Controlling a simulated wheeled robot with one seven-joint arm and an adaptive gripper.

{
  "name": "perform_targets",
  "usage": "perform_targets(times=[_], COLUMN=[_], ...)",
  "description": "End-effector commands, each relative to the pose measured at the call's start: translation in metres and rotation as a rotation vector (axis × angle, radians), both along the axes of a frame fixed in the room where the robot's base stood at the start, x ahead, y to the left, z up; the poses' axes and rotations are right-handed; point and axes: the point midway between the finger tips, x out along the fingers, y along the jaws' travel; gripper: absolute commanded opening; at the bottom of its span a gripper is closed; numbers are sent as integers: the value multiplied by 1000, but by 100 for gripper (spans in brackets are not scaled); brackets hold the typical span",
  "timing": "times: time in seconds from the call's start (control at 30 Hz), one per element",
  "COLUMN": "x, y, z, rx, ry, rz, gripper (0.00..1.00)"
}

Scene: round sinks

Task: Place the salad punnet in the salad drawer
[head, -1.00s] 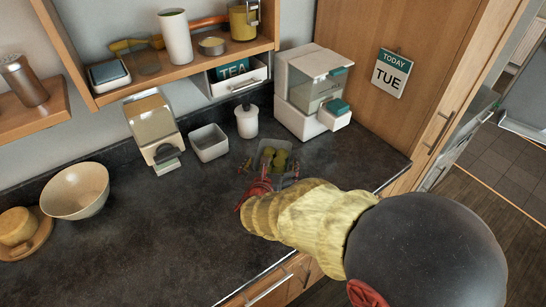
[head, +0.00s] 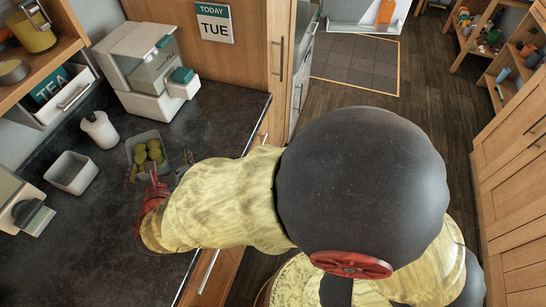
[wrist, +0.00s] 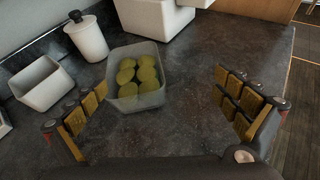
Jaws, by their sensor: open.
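A clear, open-topped punnet (head: 137,143) holding several round yellow-green items sits on the dark counter. I take it to be the salad punnet, and it also shows in the wrist view (wrist: 150,101), near the middle. My gripper (head: 160,170) reaches over the counter on the near side of the punnet. Its padded fingers are spread wide and hold nothing. In the wrist view, my gripper (wrist: 160,84) has the punnet ahead between its fingers, closer to the left one. I cannot tell contact. I cannot identify a salad drawer in these views.
A white tub (head: 72,185) and a white lidded canister (head: 100,130) stand left of the punnet. A white appliance (head: 160,95) stands behind it. Bare counter (head: 225,105) lies to the right, up to its edge. Tall wooden cupboards (head: 510,175) line the far right, across open floor.

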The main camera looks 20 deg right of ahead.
Motion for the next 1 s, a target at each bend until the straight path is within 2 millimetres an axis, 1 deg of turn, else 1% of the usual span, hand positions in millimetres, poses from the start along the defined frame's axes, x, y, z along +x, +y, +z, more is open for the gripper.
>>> perform_targets(times=[0.03, 0.07, 0.1, 0.17, 0.2, 0.27, 0.3, 0.37, 0.4, 0.43, 0.5, 0.57, 0.6, 0.7, 0.83, 0.9, 1.0], x=[8, 10, 11, 6, -2, -18, -30, -53, -68, -81, -109, -132, -146, -174, -194, -199, -203], y=[-33, -56, -89, -139, -170, -212, -236, -266, -283, -293, -311, -319, -321, -319, -308, -303, -298], z=[16, 23, 32, 45, 52, 59, 64, 68, 71, 72, 76, 79, 81, 89, 100, 104, 108], rx=[76, 129, 211, 350, 445, 593, 692, 846, 952, 1030, 1224, 1394, 1507, 1773, 2043, 2138, 2211], ry=[7, 15, 26, 40, 46, 51, 53, 51, 47, 45, 34, 26, 19, 9, 10, 15, 22], rz=[-111, -188, -305, -489, -611, -790, -905, -1073, -1181, -1260, -1435, -1575, -1661, -1836, -1979, -2023, -2053], gripper=[100, 100, 100, 100, 100, 100, 100, 100, 100, 100, 100, 100, 100, 100, 100, 100, 100])
